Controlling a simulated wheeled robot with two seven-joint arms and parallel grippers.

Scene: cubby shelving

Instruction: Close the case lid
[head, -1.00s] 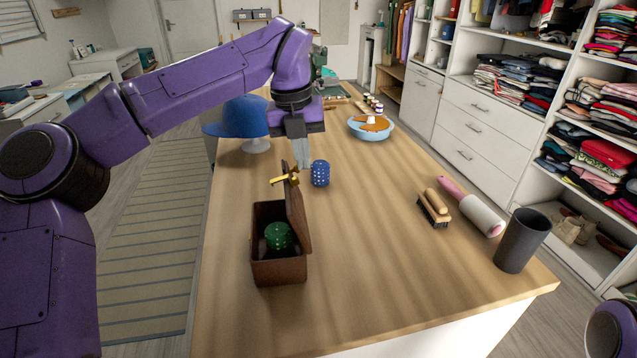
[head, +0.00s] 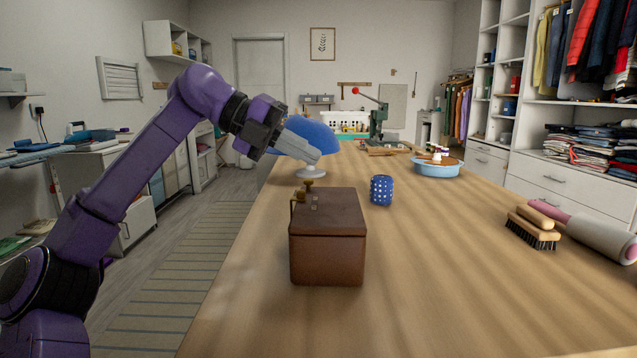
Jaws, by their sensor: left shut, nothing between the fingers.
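The brown case (head: 327,258) stands on the wooden table in the middle of the head view. Its lid (head: 330,212) lies down flat across the top, so the inside is hidden. A brass fitting (head: 300,200) shows at the lid's left far corner. My left gripper (head: 314,155) is above and beyond the case, in front of the blue cap, with its grey fingers together and nothing between them. It is apart from the lid. My right gripper is not in view.
The blue cap (head: 305,140) sits on a white stand behind my left gripper. A brush (head: 533,229) and a lint roller (head: 597,236) lie at the right. The table right of the case is clear.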

